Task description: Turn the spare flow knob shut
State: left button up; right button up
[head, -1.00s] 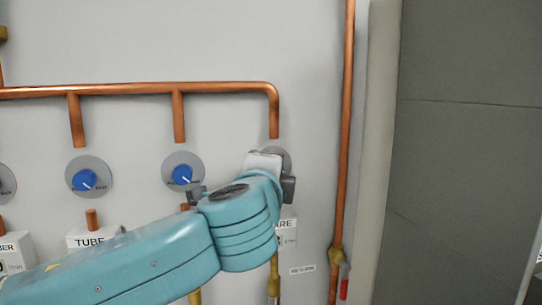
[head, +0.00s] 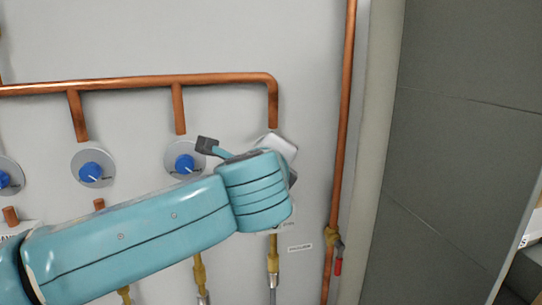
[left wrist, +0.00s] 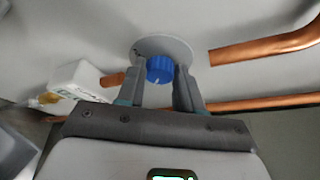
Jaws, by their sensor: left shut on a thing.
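The spare flow knob is the blue knob (left wrist: 160,69) on a round grey plate (left wrist: 172,48) in the left wrist view. My left gripper (left wrist: 161,80) has a finger on each side of this knob and is shut on it. A white mark shows on the knob's face edge. In the head view my left gripper (head: 286,150) is at the rightmost station, below the end of the copper pipe, and my wrist hides the knob. My right gripper is in neither view.
Other blue knobs (head: 185,164) and (head: 91,172) sit on grey plates to the left. A horizontal copper pipe (head: 130,82) runs above them. A white label box (left wrist: 80,80) shows beside the knob.

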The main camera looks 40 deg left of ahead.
pick_arm(q)
jog(key=shift+f, duration=0.1)
jog(key=o, duration=1)
jog(key=shift+o, duration=0.2)
jog(key=shift+s+d, duration=0.1)
jog(key=b+v, duration=0.3)
jog(key=v, duration=1.3)
jog(key=shift+s, duration=0.1)
